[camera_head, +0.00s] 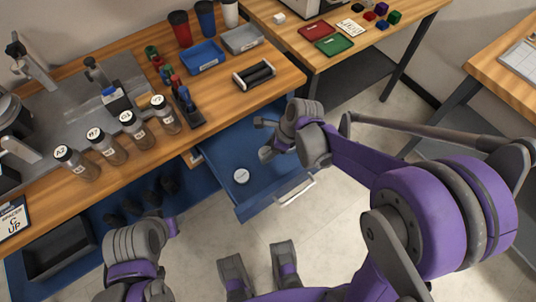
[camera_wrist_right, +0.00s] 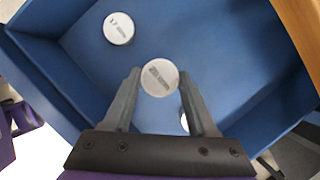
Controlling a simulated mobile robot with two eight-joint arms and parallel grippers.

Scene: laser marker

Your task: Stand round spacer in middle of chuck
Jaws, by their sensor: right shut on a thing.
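My right gripper (camera_head: 268,140) is over the open blue drawer. In the right wrist view its two fingers (camera_wrist_right: 160,98) are closed on a round spacer (camera_wrist_right: 160,77) with a pale, printed top, held between the fingertips. A second pale round piece (camera_wrist_right: 119,28) lies on the drawer floor. A third is partly hidden behind the right finger. One pale round piece also shows in the drawer in the head view (camera_head: 241,176). My left arm (camera_head: 135,242) is at the lower left; its fingertips are not clear. I cannot make out the chuck for certain.
The blue drawer (camera_head: 238,206) juts out below the wooden bench. Several dark-capped jars (camera_head: 112,149) line the bench's front edge. A blue tray (camera_head: 203,57) and a black holder (camera_head: 254,75) stand farther right. A spacer sign (camera_head: 14,222) is at lower left.

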